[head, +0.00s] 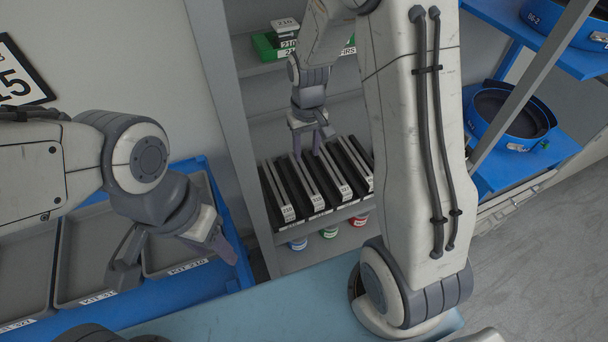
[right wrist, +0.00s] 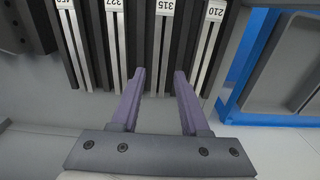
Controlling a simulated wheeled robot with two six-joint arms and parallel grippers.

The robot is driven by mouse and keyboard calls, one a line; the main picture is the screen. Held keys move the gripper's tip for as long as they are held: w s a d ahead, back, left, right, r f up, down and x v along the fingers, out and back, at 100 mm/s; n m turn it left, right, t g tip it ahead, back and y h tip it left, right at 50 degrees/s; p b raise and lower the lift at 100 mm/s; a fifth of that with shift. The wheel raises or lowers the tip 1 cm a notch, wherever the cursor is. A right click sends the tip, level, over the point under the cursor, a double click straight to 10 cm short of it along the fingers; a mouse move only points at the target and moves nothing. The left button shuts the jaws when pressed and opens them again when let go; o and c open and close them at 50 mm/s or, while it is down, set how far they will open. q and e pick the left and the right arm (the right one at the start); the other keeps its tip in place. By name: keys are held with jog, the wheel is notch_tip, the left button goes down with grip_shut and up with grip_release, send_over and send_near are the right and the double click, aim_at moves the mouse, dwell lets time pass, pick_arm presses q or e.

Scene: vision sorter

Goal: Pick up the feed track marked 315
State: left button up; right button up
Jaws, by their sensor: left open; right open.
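The feed track marked 315 (head: 317,200) stands in a row of dark tracks with pale edges on the cabinet shelf. In the right wrist view the 315 track (right wrist: 158,45) runs up the picture with its white label at the top. My right gripper (right wrist: 159,76) is open and empty; its fingertips appear either side of the lower end of this track. I cannot tell whether they touch it. In the head view my right gripper (head: 311,140) is over the back of the row. My left gripper (head: 178,268) is open and empty above the kit trays.
Track 210 (right wrist: 205,50) and track 327 (right wrist: 115,45) flank track 315 closely. A green bin (head: 266,47) sits on the shelf above. Coloured spools (head: 329,232) show below. Kit trays (head: 85,255) lie in a blue rack at left; blue shelves hold reels (head: 508,120) at right.

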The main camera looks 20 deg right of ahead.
jog(key=p, duration=0.1)
send_over(305, 176)
notch_tip(305, 176, down, 6)
jog(key=shift+f, duration=0.1)
jog(key=shift+f+p, duration=0.5)
jog(key=shift+p, duration=0.15)
notch_tip(305, 176, down, 3)
jog(key=shift+f+p, duration=0.15)
jog(key=shift+p, duration=0.5)
jog(key=shift+f, duration=0.4)
grip_shut()
